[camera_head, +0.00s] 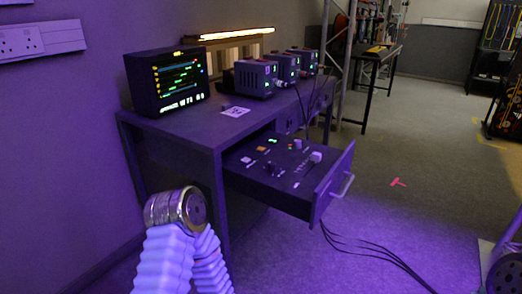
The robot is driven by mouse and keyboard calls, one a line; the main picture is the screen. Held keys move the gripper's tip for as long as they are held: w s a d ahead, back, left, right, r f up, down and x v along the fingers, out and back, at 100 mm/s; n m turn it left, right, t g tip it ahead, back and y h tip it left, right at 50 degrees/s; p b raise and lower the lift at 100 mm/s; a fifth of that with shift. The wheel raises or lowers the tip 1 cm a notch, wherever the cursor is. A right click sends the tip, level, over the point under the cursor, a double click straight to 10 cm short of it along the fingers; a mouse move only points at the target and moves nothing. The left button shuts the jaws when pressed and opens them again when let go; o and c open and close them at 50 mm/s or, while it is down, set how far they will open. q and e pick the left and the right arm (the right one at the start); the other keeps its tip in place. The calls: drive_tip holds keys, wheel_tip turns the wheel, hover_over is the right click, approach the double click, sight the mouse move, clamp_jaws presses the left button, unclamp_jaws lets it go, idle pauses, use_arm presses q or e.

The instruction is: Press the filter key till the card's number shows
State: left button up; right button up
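A white card (235,112) with dark figures lies on the desk top in front of the monitor; its number is too small to read surely. Below it, an open drawer (333,186) holds a dark control panel (262,178). The panel has a small green lit display (272,140), an orange key (261,149), a pale key (247,159), dark knobs (270,168) and a white knob or key (315,156). I cannot tell which is the filter key, nor read the display. My arm with a ribbed white sleeve shows at bottom left; neither gripper's fingers show.
A monitor (167,82) and several grey boxes with green displays (256,79) stand on the desk (200,135). The drawer juts out rightward with a handle (342,186). Black cables (370,250) lie on the floor below it. Open floor extends to the right.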

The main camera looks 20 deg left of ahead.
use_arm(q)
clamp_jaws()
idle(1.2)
